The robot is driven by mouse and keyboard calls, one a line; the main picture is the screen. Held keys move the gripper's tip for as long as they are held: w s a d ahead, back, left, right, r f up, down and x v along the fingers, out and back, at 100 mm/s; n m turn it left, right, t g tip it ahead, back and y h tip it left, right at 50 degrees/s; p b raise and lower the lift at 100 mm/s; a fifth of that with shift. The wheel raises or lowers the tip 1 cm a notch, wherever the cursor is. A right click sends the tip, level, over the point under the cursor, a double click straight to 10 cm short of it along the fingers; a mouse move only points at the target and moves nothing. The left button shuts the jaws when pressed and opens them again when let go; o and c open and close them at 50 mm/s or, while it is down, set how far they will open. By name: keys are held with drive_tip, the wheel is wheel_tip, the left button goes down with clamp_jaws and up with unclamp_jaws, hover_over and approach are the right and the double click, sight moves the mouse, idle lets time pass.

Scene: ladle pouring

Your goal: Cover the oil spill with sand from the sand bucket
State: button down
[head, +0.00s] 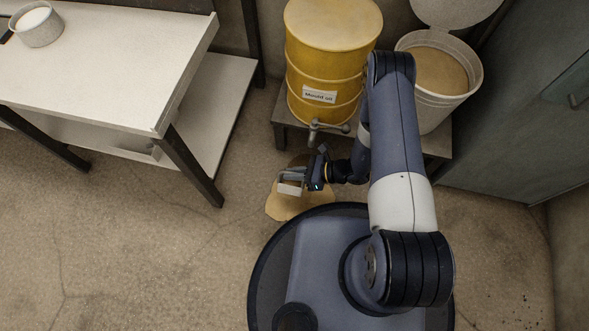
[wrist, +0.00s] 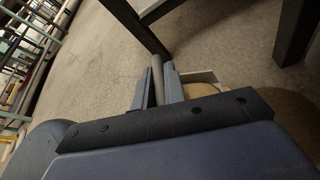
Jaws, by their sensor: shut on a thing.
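My gripper (head: 305,178) is low over the floor in front of the drum stand. It is shut on the grey handle (wrist: 158,80) of a pale scoop (head: 290,189), whose edge also shows in the wrist view (wrist: 203,77). The scoop is above or on the spill patch; its height, tilt and contents are unclear. The spill patch (head: 282,208) is light tan at the front and browner near the stand; my arm hides part of it. The sand bucket (head: 423,110) is white, open and holds tan sand (head: 440,72), at the right on the stand.
A yellow drum (head: 325,65) with a tap (head: 314,132) stands on the low stand (head: 282,130), behind my gripper. A white table (head: 110,60) with dark legs is at the left, with a small bowl (head: 38,28) on it. A dark cabinet (head: 515,120) is at the right. Floor at the lower left is clear.

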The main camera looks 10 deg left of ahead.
drive_tip(key=shift+w, duration=0.1)
idle(0.3)
drive_tip(key=shift+w+d+r+m+g+b, duration=0.1)
drive_tip(key=shift+w+r+m+g+b, duration=0.15)
drive_tip(key=shift+w+b, duration=0.2)
drive_tip(key=shift+w+r+m+g+b, duration=0.1)
drive_tip(key=shift+w+m+g+b, duration=0.2)
drive_tip(key=shift+w, duration=0.25)
drive_tip(key=shift+w+d+r+m+g+b, duration=0.1)
drive_tip(key=shift+w+r+m+g+b, duration=0.1)
drive_tip(key=shift+w+m+b, duration=0.3)
drive_tip(key=shift+w+r+m+g+b, duration=0.15)
drive_tip(key=shift+w+m+b, duration=0.1)
drive_tip(key=shift+w+b, duration=0.45)
drive_tip(key=shift+w+f, duration=0.1)
drive_tip(key=shift+s+a+f+n+t, duration=0.15)
drive_tip(key=shift+s+f+n+t, duration=0.1)
drive_tip(key=shift+s+n, duration=0.3)
drive_tip(key=shift+s+a+f+n+t, duration=0.1)
drive_tip(key=shift+s+n+t, duration=0.2)
drive_tip(key=shift+s, duration=0.35)
